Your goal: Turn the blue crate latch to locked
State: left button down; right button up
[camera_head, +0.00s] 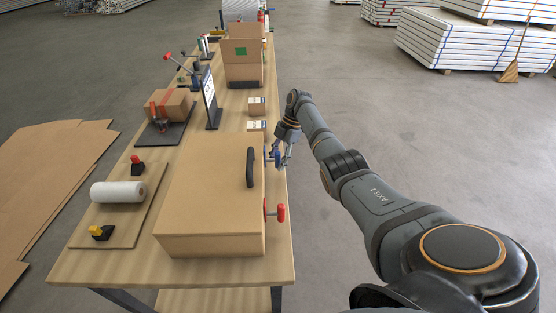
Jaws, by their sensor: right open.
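The brown crate (210,190) sits at the near end of the wooden table, with a black handle on its top. The blue latch (272,157) is on its right side wall, toward the far end. A red latch (280,212) is on the same wall, nearer to me. My right gripper (283,160) is open at the blue latch, its fingers close around or beside it. I cannot tell whether they touch it. The fingers partly hide the latch, so its exact angle is unclear. My left gripper does not show.
On the table (278,262), a white roll (118,193) lies left of the crate. Flat cardboard (45,180) lies on the floor at left.

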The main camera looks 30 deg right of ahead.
jog(key=v, duration=1.2)
jog(key=shift+s+f, duration=0.1)
